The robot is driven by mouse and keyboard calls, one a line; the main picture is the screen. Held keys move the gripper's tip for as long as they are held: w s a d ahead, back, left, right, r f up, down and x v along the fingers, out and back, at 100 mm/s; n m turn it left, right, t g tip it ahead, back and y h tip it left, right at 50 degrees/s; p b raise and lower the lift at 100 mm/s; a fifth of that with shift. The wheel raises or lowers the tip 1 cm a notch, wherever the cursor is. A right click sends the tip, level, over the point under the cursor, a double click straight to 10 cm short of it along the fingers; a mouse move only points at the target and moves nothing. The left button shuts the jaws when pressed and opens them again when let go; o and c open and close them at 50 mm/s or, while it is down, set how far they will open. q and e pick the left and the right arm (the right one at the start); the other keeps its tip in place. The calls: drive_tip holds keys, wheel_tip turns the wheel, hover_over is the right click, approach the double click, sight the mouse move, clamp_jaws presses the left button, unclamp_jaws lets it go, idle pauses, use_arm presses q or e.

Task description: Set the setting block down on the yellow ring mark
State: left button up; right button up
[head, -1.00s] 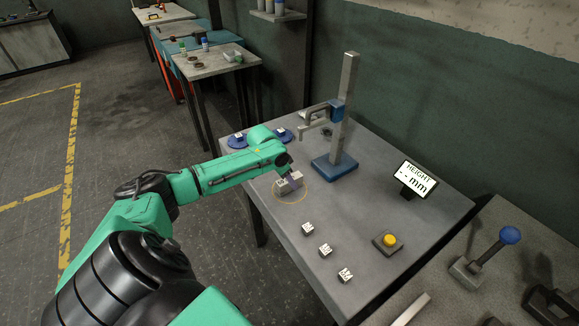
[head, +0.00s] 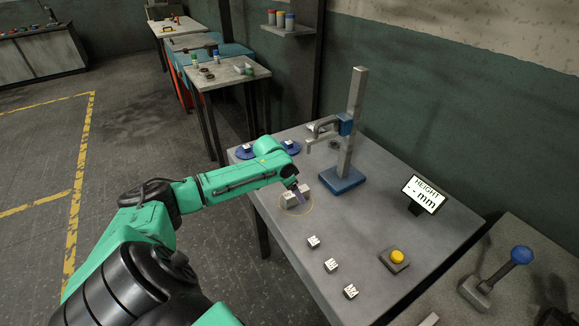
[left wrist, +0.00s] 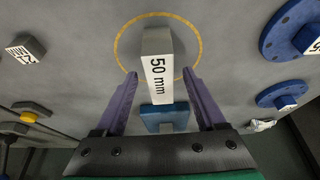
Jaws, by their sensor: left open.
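The setting block (head: 289,200) is a grey block with a white "50 mm" label. It stands on the grey bench inside the yellow ring mark (head: 283,208). In the left wrist view the block (left wrist: 157,42) is inside the ring outline (left wrist: 118,48), with its label facing the camera. My left gripper (left wrist: 160,75) is open, its two purple fingers on either side of the block, with a visible gap on each side. In the head view the left gripper (head: 301,196) partly hides the block. My right gripper is not in view.
The height gauge (head: 342,178) with its blue base stands behind the ring. Several small labelled blocks (head: 331,265) lie at the front. A yellow button (head: 397,257) and a height display (head: 424,194) reading "-- mm" are at right. Blue discs (head: 245,152) lie at the back left.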

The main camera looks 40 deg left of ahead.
use_arm(q)
drive_tip(key=v, duration=1.3)
drive_tip(key=shift+s+r, duration=0.15)
drive_tip(key=shift+r, duration=0.1)
